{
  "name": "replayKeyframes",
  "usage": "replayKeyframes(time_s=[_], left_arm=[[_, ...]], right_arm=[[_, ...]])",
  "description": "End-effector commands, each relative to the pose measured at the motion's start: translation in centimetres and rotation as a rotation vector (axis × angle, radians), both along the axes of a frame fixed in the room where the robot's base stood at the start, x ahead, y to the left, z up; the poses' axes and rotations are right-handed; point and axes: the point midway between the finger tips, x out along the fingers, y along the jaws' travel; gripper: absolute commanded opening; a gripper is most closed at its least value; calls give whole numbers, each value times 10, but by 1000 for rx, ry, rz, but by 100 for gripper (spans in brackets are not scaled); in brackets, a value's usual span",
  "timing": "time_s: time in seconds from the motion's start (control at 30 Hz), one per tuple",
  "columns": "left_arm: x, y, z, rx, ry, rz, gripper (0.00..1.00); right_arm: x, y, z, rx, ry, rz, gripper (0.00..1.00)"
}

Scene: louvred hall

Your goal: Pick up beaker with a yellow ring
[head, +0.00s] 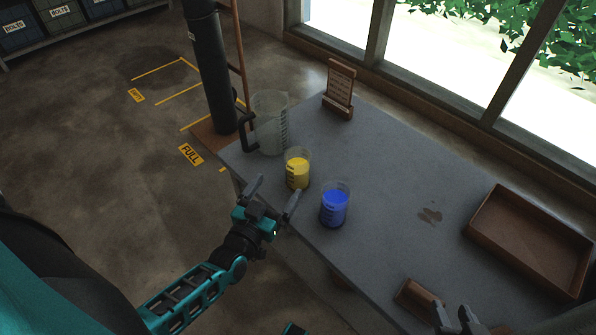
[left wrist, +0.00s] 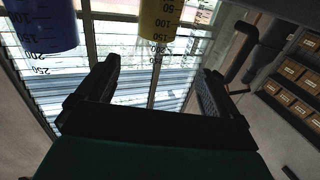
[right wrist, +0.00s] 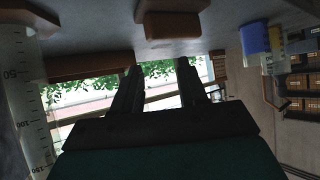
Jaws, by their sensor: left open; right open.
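The beaker with yellow (head: 298,172) stands upright on the grey table, near its front-left edge. I cannot tell whether the yellow is a ring or contents. It also shows at the top of the left wrist view (left wrist: 160,20). A beaker with blue (head: 335,206) stands to its right and also shows in the left wrist view (left wrist: 42,28). My left gripper (head: 273,195) is open and empty, at the table edge just in front of the yellow beaker, apart from it. My right gripper (head: 455,315) is open and empty at the table's lower right.
A large clear jug (head: 271,122) stands behind the yellow beaker, beside a black post (head: 208,65). A wooden sign (head: 339,88) stands at the back. A wooden tray (head: 490,232) lies at right, a wooden block (head: 413,298) near my right gripper. The table middle is clear.

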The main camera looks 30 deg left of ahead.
Motion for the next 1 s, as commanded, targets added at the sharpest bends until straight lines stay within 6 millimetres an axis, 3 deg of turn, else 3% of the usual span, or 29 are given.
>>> replayKeyframes(time_s=[0.1, 0.33, 0.6, 0.93, 1.0], left_arm=[[19, 0, -1, 0, -1, 0, 95], [35, -1, 3, -1, 0, -1, 95], [73, -6, 11, 0, 0, -1, 95], [80, -6, 13, 0, 2, -1, 95], [80, -6, 13, 0, 2, -1, 88]], right_arm=[[0, 1, -6, 2, 1, -2, 43], [0, 1, -7, 4, -1, -4, 43], [1, 0, -14, 3, -3, -4, 43], [2, 0, -14, 3, -6, -4, 43], [3, 0, -14, 3, -6, -4, 43]])
